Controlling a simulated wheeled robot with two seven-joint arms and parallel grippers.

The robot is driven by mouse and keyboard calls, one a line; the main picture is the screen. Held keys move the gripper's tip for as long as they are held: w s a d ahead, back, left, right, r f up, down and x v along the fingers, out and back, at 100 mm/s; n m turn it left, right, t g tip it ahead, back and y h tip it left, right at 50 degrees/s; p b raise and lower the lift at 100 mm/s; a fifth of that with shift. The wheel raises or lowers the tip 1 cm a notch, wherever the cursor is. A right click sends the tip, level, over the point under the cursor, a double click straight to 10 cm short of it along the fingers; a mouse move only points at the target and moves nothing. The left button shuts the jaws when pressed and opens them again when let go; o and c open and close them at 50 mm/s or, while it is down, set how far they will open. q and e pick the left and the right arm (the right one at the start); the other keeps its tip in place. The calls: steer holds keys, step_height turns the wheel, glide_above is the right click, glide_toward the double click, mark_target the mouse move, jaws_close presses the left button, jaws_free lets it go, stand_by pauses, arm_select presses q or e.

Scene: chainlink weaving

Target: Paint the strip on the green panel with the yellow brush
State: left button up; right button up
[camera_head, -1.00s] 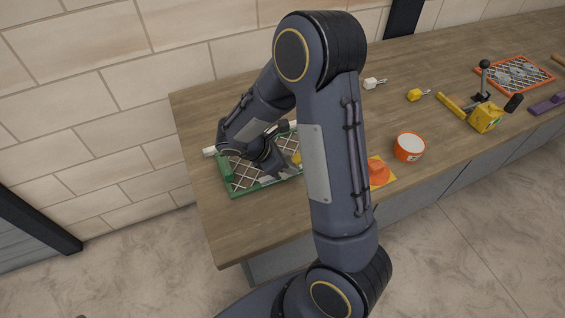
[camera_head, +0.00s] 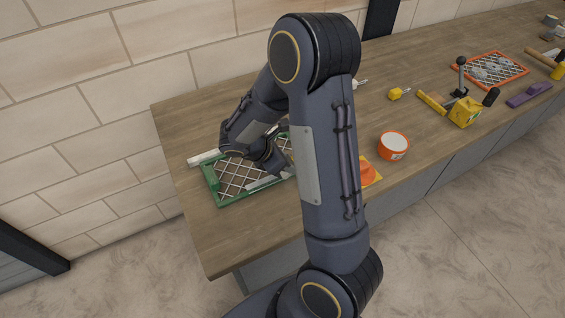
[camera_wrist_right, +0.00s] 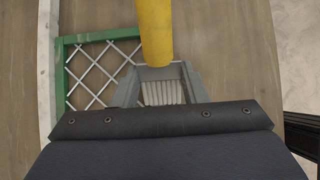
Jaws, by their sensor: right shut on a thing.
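The green panel (camera_head: 204,184), a green frame with a pale diagonal mesh, lies near the left end of the wooden counter. A greyish strip (camera_head: 264,183) lies along its front side; its paint cannot be told. My right gripper (camera_wrist_right: 160,88) is shut on the yellow brush (camera_wrist_right: 155,32). In the right wrist view its yellow handle runs to the top edge, and pale bristles show between the fingers. In the head view my right gripper (camera_head: 280,163) is over the panel's right part, largely hidden by my arm. Contact between brush and panel cannot be told. My left gripper is out of view.
A pale bar (camera_head: 204,158) lies behind the panel. An orange-rimmed white bowl (camera_head: 393,146) and an orange item (camera_head: 367,173) are right of my arm.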

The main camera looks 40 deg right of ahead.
steer(key=shift+s+d, duration=0.25)
steer(key=shift+d, duration=0.75)
steer(key=shift+s+d, duration=0.25)
steer(key=shift+d, duration=0.7)
steer(key=shift+s+d, duration=0.25)
steer(key=shift+d, duration=0.75)
steer(key=shift+a, duration=0.1)
